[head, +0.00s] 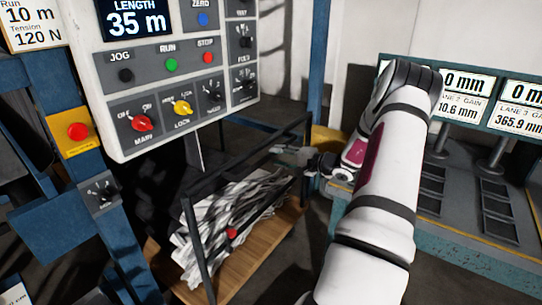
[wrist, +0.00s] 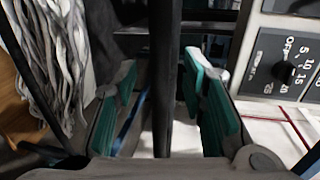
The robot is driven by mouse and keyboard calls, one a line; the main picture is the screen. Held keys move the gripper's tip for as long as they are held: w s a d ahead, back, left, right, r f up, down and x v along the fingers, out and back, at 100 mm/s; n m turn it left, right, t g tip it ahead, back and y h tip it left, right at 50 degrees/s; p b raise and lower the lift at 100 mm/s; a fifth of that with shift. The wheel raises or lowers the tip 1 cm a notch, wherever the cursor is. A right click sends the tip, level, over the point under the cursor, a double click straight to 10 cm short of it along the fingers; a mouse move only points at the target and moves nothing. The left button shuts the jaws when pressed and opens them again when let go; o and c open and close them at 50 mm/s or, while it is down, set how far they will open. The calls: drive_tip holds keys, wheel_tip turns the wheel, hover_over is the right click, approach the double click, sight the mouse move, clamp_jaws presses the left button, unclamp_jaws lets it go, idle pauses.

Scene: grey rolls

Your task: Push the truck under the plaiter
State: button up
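The truck (head: 262,240) stands low in the middle of the head view. It has a wooden deck, a dark bar frame and a heap of grey strips (head: 235,215) on it. My gripper (head: 303,165) is at the truck's right end, by the upper rail. In the wrist view, a dark bar (wrist: 166,60) of the frame runs between my open gripper's (wrist: 160,80) teal pads, with a gap on each side. The strips also show in the wrist view (wrist: 45,60), at left. I cannot tell which machine is the plaiter.
A control panel (head: 180,90) on a blue frame (head: 75,165) overhangs the truck's left side. A blue post (head: 318,60) rises behind it. A bench (head: 460,210) with lane displays (head: 520,108) stands at right. Dark floor shows in front of the bench.

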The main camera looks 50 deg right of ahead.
sight(273, 156)
drive_tip(key=shift+x, duration=2.1)
clamp_jaws()
